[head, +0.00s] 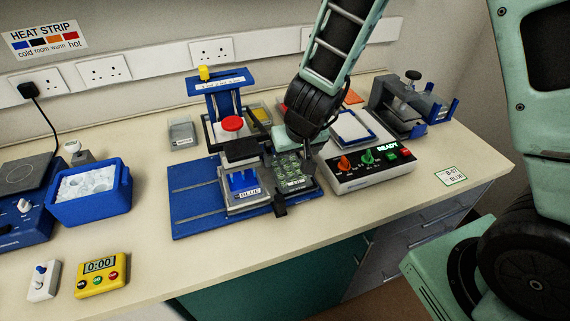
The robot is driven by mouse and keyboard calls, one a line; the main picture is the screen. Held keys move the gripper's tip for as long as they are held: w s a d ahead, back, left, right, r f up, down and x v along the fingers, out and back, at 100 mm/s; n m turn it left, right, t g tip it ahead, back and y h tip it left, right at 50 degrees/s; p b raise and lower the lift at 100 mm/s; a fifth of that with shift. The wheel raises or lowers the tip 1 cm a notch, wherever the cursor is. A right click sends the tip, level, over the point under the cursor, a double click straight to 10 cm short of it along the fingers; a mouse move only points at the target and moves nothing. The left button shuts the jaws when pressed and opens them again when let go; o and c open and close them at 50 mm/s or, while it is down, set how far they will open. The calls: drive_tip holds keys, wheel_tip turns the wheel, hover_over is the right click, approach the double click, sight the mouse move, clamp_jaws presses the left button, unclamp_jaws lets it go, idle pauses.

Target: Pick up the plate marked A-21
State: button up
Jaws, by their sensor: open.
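A clear well plate with dark greenish wells (293,168) lies in the right position of a blue deck (190,205). It carries a small pale label on its front side, too small to read, so I cannot tell whether it is the plate marked A-21. My gripper (297,172) is open and points down at this plate, with one dark finger at its front edge. The other finger is mostly hidden. I cannot tell whether the fingers touch the plate. No A-21 marking is readable anywhere.
Left of the plate stands a grey holder labelled BLUE (245,200), with a blue stand (226,88) and red knob behind. A control box reading READY (370,168) is close on the right. A card reading B-97 BLUE (451,176) lies farther right.

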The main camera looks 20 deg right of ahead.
sight(289, 170)
drive_tip(key=b+x, duration=0.1)
drive_tip(key=x, duration=0.2)
drive_tip(key=b+x, duration=0.2)
drive_tip(key=x, duration=0.2)
drive_tip(key=shift+d+f, duration=0.2)
drive_tip(key=shift+f, duration=0.1)
drive_tip(key=c, duration=1)
